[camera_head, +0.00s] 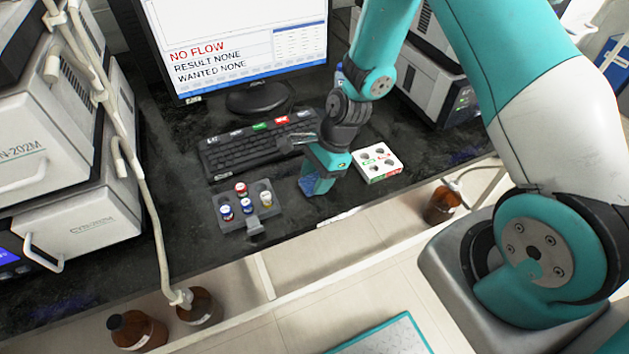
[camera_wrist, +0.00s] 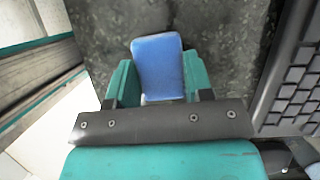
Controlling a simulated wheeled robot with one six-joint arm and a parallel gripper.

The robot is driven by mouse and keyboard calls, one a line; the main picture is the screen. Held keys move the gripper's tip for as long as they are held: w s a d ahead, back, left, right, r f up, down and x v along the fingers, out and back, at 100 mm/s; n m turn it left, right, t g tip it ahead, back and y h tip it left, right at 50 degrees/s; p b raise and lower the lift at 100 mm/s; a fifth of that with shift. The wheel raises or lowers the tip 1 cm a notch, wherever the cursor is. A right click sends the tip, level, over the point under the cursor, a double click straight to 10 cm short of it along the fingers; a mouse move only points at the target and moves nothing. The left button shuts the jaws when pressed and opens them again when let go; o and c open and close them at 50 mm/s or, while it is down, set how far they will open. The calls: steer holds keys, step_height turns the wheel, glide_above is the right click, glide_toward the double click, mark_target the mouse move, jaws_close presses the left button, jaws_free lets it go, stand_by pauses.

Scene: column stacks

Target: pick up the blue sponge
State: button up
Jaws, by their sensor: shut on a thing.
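The blue sponge (camera_wrist: 158,66) is a small blue block between the two teal fingers of my gripper (camera_wrist: 157,82) in the wrist view. My gripper is shut on it, with a finger against each side. In the head view, my gripper (camera_head: 318,183) points down near the front edge of the dark bench, and a bit of the blue sponge (camera_head: 308,185) shows at the fingers. The fingers hide most of it there. I cannot tell whether the sponge touches the bench top.
A grey rack (camera_head: 264,208) with several capped vials stands left of my gripper. A white tray with holes (camera_head: 376,163) is close on the right. A keyboard (camera_head: 255,146) and a monitor (camera_head: 240,40) are behind. Brown bottles (camera_head: 137,330) stand below the bench.

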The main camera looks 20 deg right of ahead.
mark_target(316, 179)
steer(key=shift+r, duration=0.1)
step_height(316, 179, up, 20)
steer(key=shift+p, duration=0.45)
steer(key=shift+o, duration=0.2)
